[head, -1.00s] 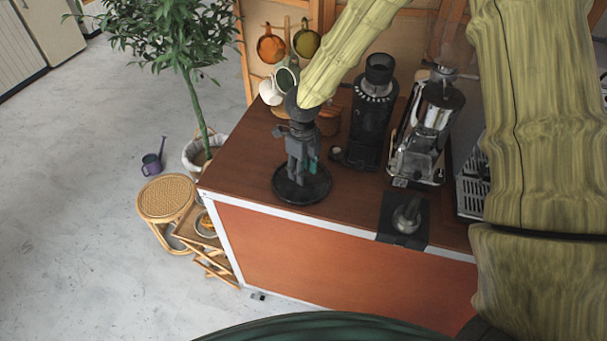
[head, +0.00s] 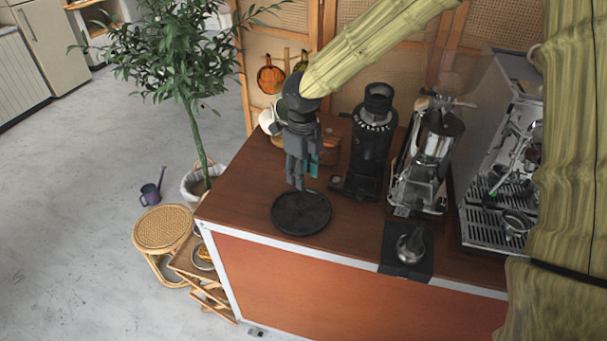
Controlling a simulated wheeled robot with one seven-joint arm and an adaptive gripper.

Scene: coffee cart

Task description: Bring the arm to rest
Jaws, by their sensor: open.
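My gripper (head: 299,184) points down above the back of a round black tray (head: 303,229) on the brown cart top. It is open, with nothing seen between its fingers, and it appears apart from the tray. The tray looks empty. My arm reaches in from the upper right, with a large bamboo-textured link along the right side.
A black grinder (head: 370,145) and a silver-and-black grinder (head: 430,150) stand right of my gripper. An espresso machine (head: 490,217) is further right. A black mat (head: 385,262) bears a small metal item. White cups (head: 268,122) stand behind. A potted plant (head: 190,110) and rattan stool (head: 162,229) are left.

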